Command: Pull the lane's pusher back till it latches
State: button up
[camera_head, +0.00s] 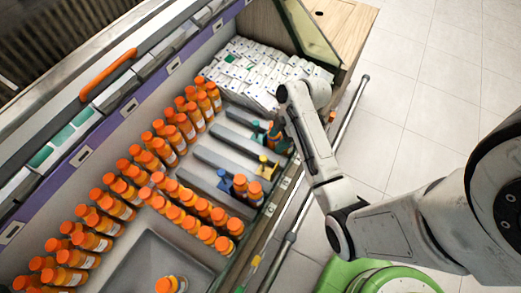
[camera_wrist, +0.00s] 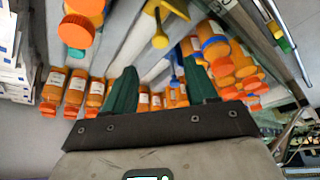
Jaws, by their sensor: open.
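A yellow pusher (camera_head: 264,160) stands in a lane of the shelf in the head view. It also shows at the top middle of the wrist view (camera_wrist: 160,38), ahead of my fingertips and apart from them. A blue pusher (camera_head: 225,181) stands in a lane nearer the bottom, and blue parts show at the right of the wrist view. My gripper (camera_wrist: 160,66) has two dark green fingers, spread with nothing held between them. In the head view my gripper is partly hidden behind my wrist, over the lanes above the yellow pusher.
Grey lane dividers (camera_head: 225,162) run beside the lanes. Rows of orange bottles (camera_head: 110,205) fill the left side, and a few stand near the blue pusher. White cartons (camera_head: 255,70) lie at the upper end. A metal rail (camera_head: 290,235) runs along the shelf's front.

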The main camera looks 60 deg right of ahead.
aim_at(264, 158)
jog(key=x, duration=1)
grip_shut()
dwell(0.4)
